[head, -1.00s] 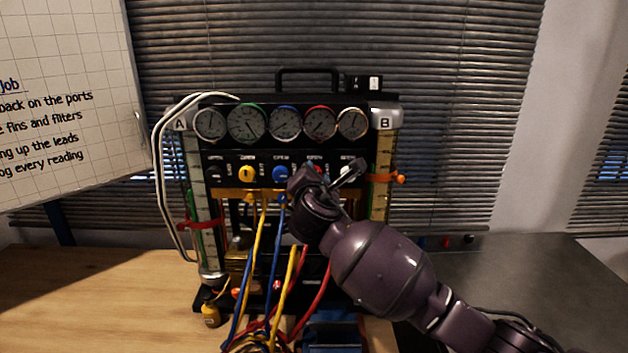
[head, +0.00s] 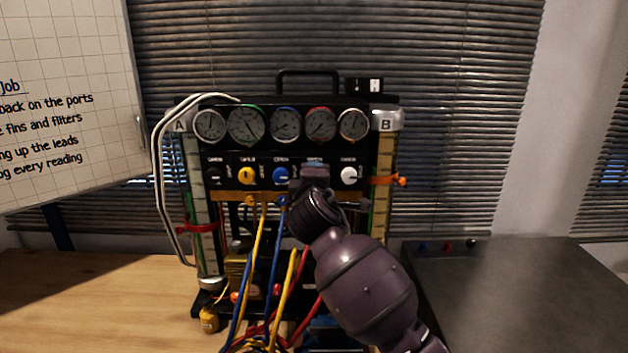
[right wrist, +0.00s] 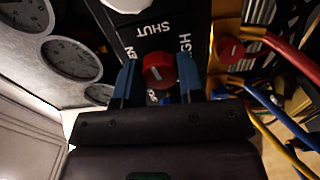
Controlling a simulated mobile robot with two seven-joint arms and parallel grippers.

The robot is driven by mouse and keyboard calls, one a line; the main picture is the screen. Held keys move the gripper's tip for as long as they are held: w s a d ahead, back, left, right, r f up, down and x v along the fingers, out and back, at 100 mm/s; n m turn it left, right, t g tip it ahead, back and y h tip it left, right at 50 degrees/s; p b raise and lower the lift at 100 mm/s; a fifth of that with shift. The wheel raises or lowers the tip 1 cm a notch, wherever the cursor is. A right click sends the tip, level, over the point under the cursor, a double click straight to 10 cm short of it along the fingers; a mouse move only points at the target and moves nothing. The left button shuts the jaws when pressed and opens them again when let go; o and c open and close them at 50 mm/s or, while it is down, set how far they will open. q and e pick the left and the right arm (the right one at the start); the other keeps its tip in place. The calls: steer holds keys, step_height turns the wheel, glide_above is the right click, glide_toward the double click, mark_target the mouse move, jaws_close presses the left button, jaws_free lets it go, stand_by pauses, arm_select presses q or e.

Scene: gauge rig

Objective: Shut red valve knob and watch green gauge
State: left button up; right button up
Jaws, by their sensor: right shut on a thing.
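The red valve knob (right wrist: 158,69) shows in the right wrist view between the two blue fingers of my right gripper (right wrist: 160,82), which is shut on it. A SHUT label is printed on the panel beside the knob, and other lettering is partly covered by the fingers. In the head view my right gripper (head: 315,177) covers the red knob on the front panel. The green-rimmed gauge (head: 246,124) is second from the left in the top row; its needle appears to point to the lower right. My left gripper is not in view.
A yellow knob (head: 247,175), a blue knob (head: 281,175) and a white knob (head: 349,175) sit along the same panel row. Blue, yellow and red hoses hang below. A whiteboard (head: 70,100) stands at left. The wooden tabletop (head: 90,300) at left is clear.

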steer(key=shift+m, duration=0.6)
steer(key=o, duration=0.9)
steer(key=shift+s, duration=0.1)
steer(key=s+b, duration=0.1)
steer(key=s, duration=0.9)
steer(key=shift+s, duration=0.3)
